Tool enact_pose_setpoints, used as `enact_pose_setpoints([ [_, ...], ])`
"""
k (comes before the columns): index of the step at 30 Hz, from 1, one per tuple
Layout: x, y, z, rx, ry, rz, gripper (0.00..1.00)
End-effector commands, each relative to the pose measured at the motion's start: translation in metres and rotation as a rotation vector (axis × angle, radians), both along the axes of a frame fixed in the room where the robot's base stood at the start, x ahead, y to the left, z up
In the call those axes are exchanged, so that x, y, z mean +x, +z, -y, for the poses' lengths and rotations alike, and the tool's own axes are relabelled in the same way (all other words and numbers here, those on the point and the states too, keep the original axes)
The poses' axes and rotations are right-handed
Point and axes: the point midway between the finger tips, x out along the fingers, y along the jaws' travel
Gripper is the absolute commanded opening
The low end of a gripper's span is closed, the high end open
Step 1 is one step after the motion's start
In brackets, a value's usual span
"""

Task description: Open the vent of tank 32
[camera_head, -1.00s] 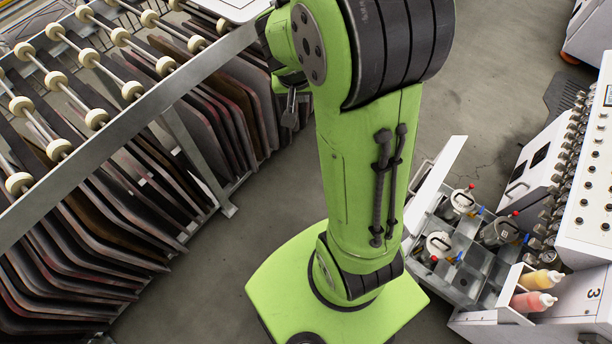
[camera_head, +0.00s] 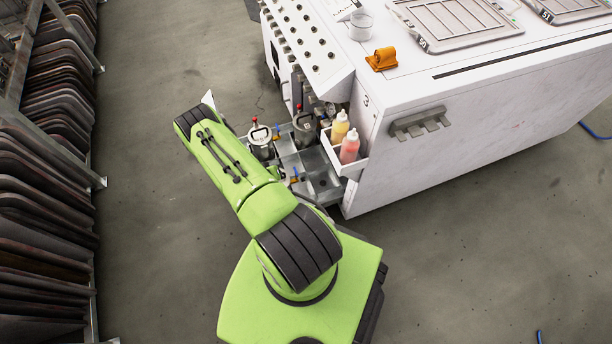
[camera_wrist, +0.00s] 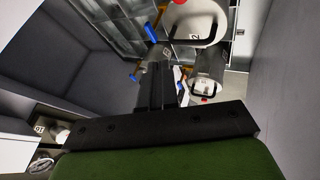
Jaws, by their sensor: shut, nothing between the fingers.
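Two grey metal tanks with red-knobbed tops, the left tank (camera_head: 261,142) and the right tank (camera_head: 304,129), stand in a pulled-out drawer (camera_head: 322,180). Their numbers are too small to read in the head view. In the wrist view a near tank (camera_wrist: 192,22) has a black handle and a partly readable label with a 2. A second tank (camera_wrist: 207,68) stands beside it. A blue lever (camera_wrist: 151,33) is close to the near tank. My gripper (camera_wrist: 157,70) is shut and empty, pointing towards the tanks and the drawer. In the head view my arm hides it.
The white cabinet (camera_head: 440,150) stands right of the drawer. A yellow bottle (camera_head: 339,128) and a red bottle (camera_head: 349,148) sit in a side tray. An orange object (camera_head: 381,59) lies on the cabinet top. A rack of dark plates (camera_head: 45,180) lines the left. Floor between is clear.

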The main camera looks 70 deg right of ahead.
Motion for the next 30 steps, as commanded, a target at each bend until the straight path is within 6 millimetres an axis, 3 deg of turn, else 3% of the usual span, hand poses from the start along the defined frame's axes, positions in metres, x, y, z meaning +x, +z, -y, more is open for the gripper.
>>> enact_pose_setpoints([
  [3,-0.011,-0.014,-0.001,-0.004,-0.001,-0.006,0.0],
  [14,-0.012,-0.018,0.002,-0.004,-0.002,-0.007,0.0],
  [24,-0.017,-0.074,0.04,-0.004,-0.005,-0.007,0.0],
  [30,-0.019,-0.093,0.056,-0.003,-0.002,-0.007,0.0],
])
